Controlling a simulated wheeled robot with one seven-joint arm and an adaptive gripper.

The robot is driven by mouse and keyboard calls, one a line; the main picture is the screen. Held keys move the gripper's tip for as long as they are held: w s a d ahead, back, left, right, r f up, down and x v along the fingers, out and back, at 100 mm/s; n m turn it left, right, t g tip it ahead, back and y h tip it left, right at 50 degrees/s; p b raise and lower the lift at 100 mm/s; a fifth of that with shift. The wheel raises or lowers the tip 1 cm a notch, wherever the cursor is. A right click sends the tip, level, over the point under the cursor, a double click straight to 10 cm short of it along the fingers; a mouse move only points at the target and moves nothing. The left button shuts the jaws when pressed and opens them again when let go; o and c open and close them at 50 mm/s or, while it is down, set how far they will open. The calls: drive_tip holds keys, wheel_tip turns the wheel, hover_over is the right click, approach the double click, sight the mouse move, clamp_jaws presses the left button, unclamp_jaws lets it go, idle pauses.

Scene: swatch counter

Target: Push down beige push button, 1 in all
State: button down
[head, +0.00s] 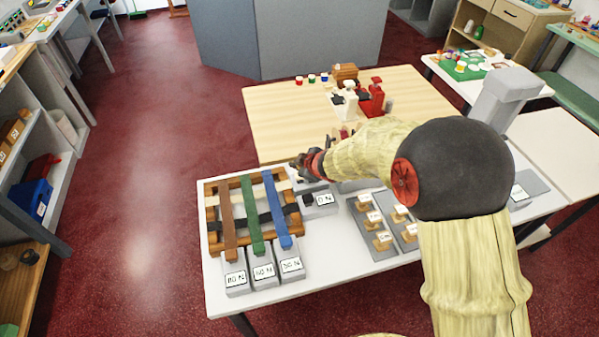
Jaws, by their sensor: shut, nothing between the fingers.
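My gripper (302,168) is shut and empty, held over the back of the white table (330,262), near the far right corner of a wooden frame. No beige push button can be told for certain. A grey box (325,202) with a dark button-like top and a white label stands just below and right of my gripper in the picture. Something pale lies right under the gripper and is mostly hidden by it. Several tan knobs with white labels (383,241) sit on grey plates right of the middle; they are too small to tell their kind.
The wooden frame (213,238) holds brown, green and blue straps crossed by pale and black ones. Several labelled grey blocks (264,272) stand in front. A light wooden table (275,125) behind bears red and white items. My arm covers the table's right part.

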drive_tip(key=shift+r+p, duration=1.7)
drive_tip(key=shift+r, duration=0.3)
drive_tip(key=shift+d+f, duration=0.1)
drive_tip(key=s+d+f+m+h, duration=0.1)
drive_tip(key=s+d, duration=0.1)
drive_tip(key=s+d+f+m+g+h, duration=0.1)
drive_tip(key=s+d, duration=0.1)
drive_tip(key=d, duration=0.1)
drive_tip(key=s+d+f+m+g+h, duration=0.1)
drive_tip(key=d+h, duration=0.1)
drive_tip(key=d, duration=0.1)
drive_tip(key=shift+s+d+f+m, duration=0.25)
drive_tip(key=shift+s+f+m, duration=0.05)
drive_tip(key=shift+s, duration=0.1)
drive_tip(key=s+d+r+m+g+h, duration=0.1)
drive_tip(key=s+d+r+m+g, duration=0.15)
drive_tip(key=s+d+r, duration=0.4)
drive_tip(key=s+d+r+m+g+h, duration=0.1)
drive_tip(key=s+d+r+m, duration=0.25)
drive_tip(key=s, duration=0.55)
drive_tip(key=s+d+r+m+t+y, duration=0.1)
drive_tip(key=s+r+m+t, duration=0.2)
drive_tip(key=s+r, duration=1.2)
drive_tip(key=shift+s+d+r+m+y, duration=0.2)
drive_tip(key=shift+s+r+m+y, duration=0.25)
drive_tip(key=shift+m, duration=0.55)
